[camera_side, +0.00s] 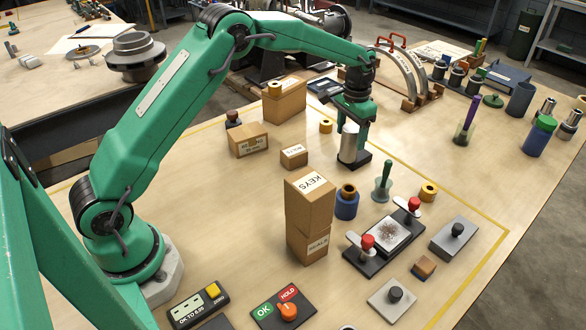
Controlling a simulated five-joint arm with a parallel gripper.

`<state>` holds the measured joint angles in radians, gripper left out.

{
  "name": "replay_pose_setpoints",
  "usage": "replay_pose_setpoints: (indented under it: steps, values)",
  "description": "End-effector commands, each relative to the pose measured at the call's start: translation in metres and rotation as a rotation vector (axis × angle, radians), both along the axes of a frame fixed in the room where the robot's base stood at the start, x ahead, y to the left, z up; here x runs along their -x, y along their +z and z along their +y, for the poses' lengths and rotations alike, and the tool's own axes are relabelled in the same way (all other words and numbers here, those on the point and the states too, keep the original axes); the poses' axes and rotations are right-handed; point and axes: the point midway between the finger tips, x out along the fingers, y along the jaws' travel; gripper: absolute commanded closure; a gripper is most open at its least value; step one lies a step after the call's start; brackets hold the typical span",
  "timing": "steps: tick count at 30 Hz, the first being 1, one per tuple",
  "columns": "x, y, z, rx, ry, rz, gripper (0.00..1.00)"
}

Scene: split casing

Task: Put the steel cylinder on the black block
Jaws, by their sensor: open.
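The steel cylinder (347,147) is a short, shiny upright piece near the middle of the table. It stands at the black block (362,160), a low flat dark piece whose right part shows beside and behind its base. The cylinder appears to rest on the block, slightly tilted or offset; the exact contact is hard to see. My green gripper (352,128) is open and points down right over the cylinder, its fingers around or just above the cylinder's top. The fingers partly hide the cylinder's upper end.
Stacked cardboard boxes (309,208) stand in front, and a small box (294,156) lies to the left. A green-handled stamp (382,182) and a blue cup with a copper-coloured ring (347,203) are close in front. Bare table lies right of the block.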

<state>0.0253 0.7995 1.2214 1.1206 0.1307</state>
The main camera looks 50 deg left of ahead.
Motion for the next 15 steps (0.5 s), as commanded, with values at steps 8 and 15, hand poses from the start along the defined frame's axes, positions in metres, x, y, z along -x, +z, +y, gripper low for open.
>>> replay_pose_setpoints:
  steps: [8, 15]
  values:
    - [-0.001, 0.047, 0.000, 0.000, 0.000, -0.003, 0.33]
    - [0.000, 0.075, 0.000, 0.000, 0.000, -0.001, 0.33]
